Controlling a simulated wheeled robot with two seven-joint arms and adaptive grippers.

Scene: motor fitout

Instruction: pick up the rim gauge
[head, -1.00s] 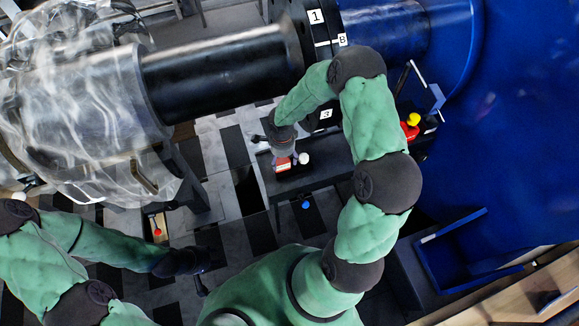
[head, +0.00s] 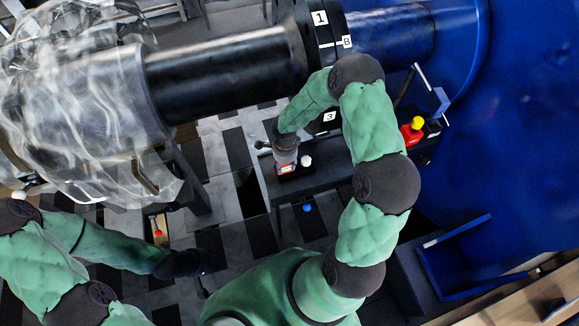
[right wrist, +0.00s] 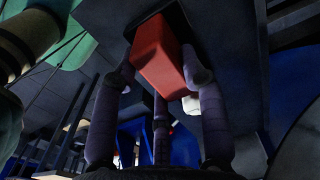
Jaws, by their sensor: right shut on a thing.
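A small red block, apparently the rim gauge, shows at the dark table in the head view (head: 287,169). In the right wrist view the red block (right wrist: 160,58) stands between the fingers of my right gripper (right wrist: 160,90), which is shut on it. In the head view my right gripper (head: 286,160) reaches down over it, hiding much of it. My left gripper (head: 205,263) is at the lower left, away from the block; its fingers are too dark to tell their opening.
A white ball-shaped knob (head: 306,160) sits close to the right of the block. The dark table (head: 322,176) stands below the black shaft (head: 225,70). A red and yellow button unit (head: 413,129) and a blue tray (head: 450,262) are to the right.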

